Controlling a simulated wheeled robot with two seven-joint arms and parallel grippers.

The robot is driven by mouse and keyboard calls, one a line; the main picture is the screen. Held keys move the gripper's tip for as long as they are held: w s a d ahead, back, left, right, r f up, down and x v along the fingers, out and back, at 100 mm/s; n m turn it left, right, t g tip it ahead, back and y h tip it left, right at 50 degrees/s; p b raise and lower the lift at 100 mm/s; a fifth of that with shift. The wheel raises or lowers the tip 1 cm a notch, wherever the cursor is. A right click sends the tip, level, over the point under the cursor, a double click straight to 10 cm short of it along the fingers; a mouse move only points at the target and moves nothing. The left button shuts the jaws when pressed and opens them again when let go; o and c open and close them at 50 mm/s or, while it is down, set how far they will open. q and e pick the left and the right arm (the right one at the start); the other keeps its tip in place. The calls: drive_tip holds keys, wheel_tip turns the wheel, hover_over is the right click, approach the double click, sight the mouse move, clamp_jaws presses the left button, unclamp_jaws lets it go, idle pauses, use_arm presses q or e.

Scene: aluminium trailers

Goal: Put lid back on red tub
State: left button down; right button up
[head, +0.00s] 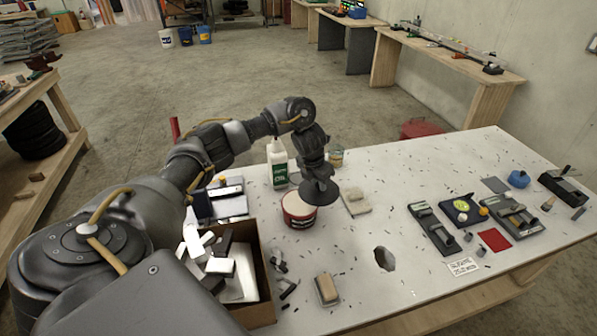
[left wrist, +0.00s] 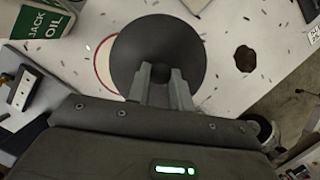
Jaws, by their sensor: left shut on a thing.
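The red tub (head: 299,218) stands upright on the white table, its pale top uncovered on the left. My left gripper (head: 318,176) is shut on the knob of the dark round lid (head: 323,195). The lid is over the right part of the tub in the head view, off centre; I cannot tell whether they touch. In the left wrist view, the lid (left wrist: 140,45) hides most of the tub, whose red rim (left wrist: 98,72) shows as an arc at its left. The fingers (left wrist: 165,80) close around the knob. My right gripper is not in view.
A green and white oil bottle (head: 277,165) stands just behind the tub. An open cardboard box (head: 263,268) of pale and dark blocks is front left. A beige block (head: 356,200) lies right of the tub. The table has a dark hole (head: 384,258). Trays and tools (head: 432,229) lie farther right.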

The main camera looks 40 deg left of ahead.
sight(300, 187)
use_arm(q)
drive_tip(key=a+n, duration=0.1)
drive_tip(key=a, duration=0.1)
drive_tip(key=s+a+n, duration=0.1)
drive_tip(key=a, duration=0.1)
drive_tip(key=s+a, duration=0.1)
drive_tip(key=a, duration=0.1)
drive_tip(key=shift+f+n+y+p, duration=0.25)
drive_tip(key=shift+n+y+p, duration=0.05)
drive_tip(key=shift+n+y, duration=0.1)
drive_tip(key=shift+f, duration=0.15)
wheel_tip(300, 187, down, 5)
drive_tip(key=b, duration=0.4)
drive_tip(key=shift+d+b, duration=0.1)
drive_tip(key=shift+b, duration=0.25)
drive_tip(key=shift+f+b, duration=0.5)
drive_tip(key=shift+f, duration=0.05)
drive_tip(key=shift+s, duration=0.1)
drive_tip(key=shift+f, duration=0.15)
idle(0.9)
drive_tip(key=c, duration=1.2)
unclamp_jaws()
